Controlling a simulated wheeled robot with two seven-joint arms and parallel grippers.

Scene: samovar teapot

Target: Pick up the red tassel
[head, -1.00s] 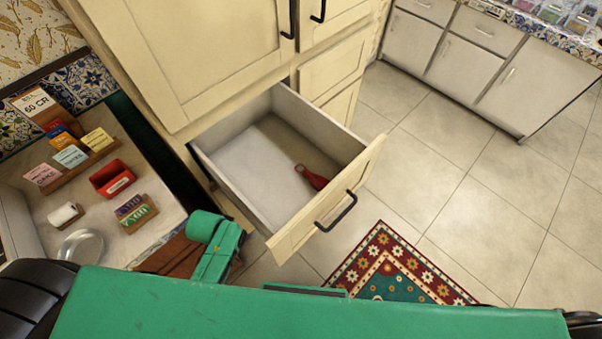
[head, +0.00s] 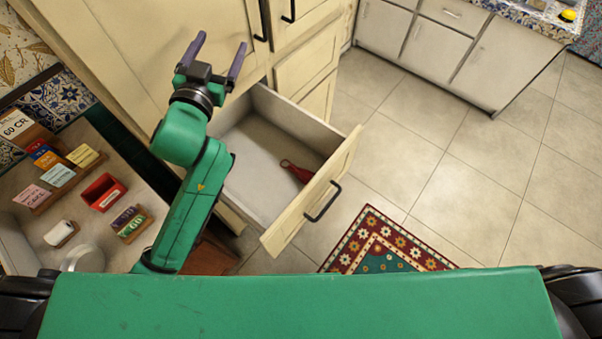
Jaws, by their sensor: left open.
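The red tassel (head: 297,172) lies on the floor of the open drawer (head: 255,190), near the drawer's front panel. My left gripper (head: 217,50) is raised in front of the cream cabinet, up and to the left of the tassel in the picture. Its two purple-grey fingers are spread apart with nothing between them. My left forearm covers the left part of the drawer. My right gripper is not in view.
The cream cabinet (head: 170,45) rises behind the drawer. The drawer front has a black handle (head: 323,203). At left, a counter holds cards, a red box (head: 103,192) and a glass dish (head: 82,258). A patterned rug (head: 385,240) lies on the tiled floor, otherwise clear at right.

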